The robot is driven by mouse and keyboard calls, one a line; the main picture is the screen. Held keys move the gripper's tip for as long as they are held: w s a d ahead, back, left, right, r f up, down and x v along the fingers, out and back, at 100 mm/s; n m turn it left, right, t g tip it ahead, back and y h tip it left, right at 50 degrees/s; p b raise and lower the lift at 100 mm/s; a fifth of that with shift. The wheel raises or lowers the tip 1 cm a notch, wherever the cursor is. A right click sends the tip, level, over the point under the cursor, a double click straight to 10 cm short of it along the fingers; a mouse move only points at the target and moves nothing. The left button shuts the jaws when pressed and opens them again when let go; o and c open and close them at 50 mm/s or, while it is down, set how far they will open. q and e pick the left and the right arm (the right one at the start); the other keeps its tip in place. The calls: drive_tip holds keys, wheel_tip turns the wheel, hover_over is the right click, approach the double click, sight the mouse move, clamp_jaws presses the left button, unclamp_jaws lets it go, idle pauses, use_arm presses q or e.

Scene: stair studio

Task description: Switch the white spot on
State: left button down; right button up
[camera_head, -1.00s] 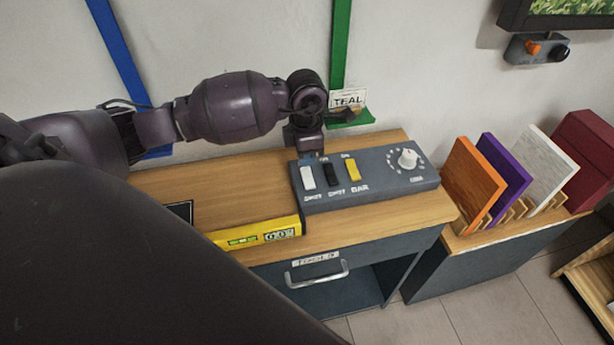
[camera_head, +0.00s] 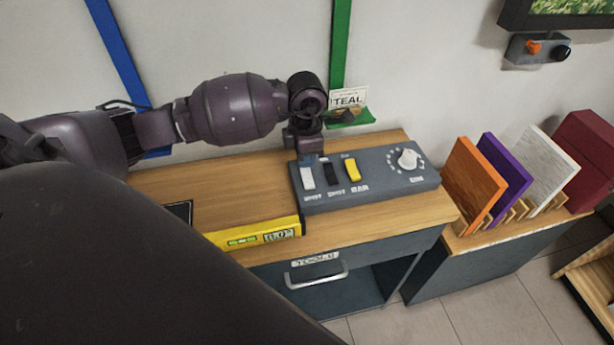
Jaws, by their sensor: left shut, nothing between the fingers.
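A grey control box (camera_head: 387,187) sits on the wooden desk. It carries a white rocker switch (camera_head: 308,179) labelled SPOT at its left, a black rocker (camera_head: 331,174) also labelled SPOT, a yellow rocker (camera_head: 352,170) labelled BAR, and a round white dial (camera_head: 408,159) at the right. My left gripper (camera_head: 308,159) points down with its fingers shut and empty, at the upper end of the white switch. I cannot tell whether the fingertips touch it. My right gripper is not in view.
A yellow level-like bar (camera_head: 255,236) lies at the desk's front edge. A drawer with a metal handle (camera_head: 317,273) is below. A green bracket (camera_head: 350,119) with a TEAL card stands behind. Coloured panels (camera_head: 475,183) stand in a rack at right. The desk top (camera_head: 230,187) left of the box is mostly clear.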

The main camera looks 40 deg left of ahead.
sight(306, 173)
use_arm(q)
drive_tip(key=shift+f, duration=0.5)
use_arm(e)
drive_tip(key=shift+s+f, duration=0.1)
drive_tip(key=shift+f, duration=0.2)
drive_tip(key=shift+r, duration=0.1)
use_arm(q)
drive_tip(key=shift+r, duration=0.85)
wheel_tip(306, 173, up, 5)
drive_tip(key=p, duration=0.3)
drive_tip(key=shift+r, duration=0.2)
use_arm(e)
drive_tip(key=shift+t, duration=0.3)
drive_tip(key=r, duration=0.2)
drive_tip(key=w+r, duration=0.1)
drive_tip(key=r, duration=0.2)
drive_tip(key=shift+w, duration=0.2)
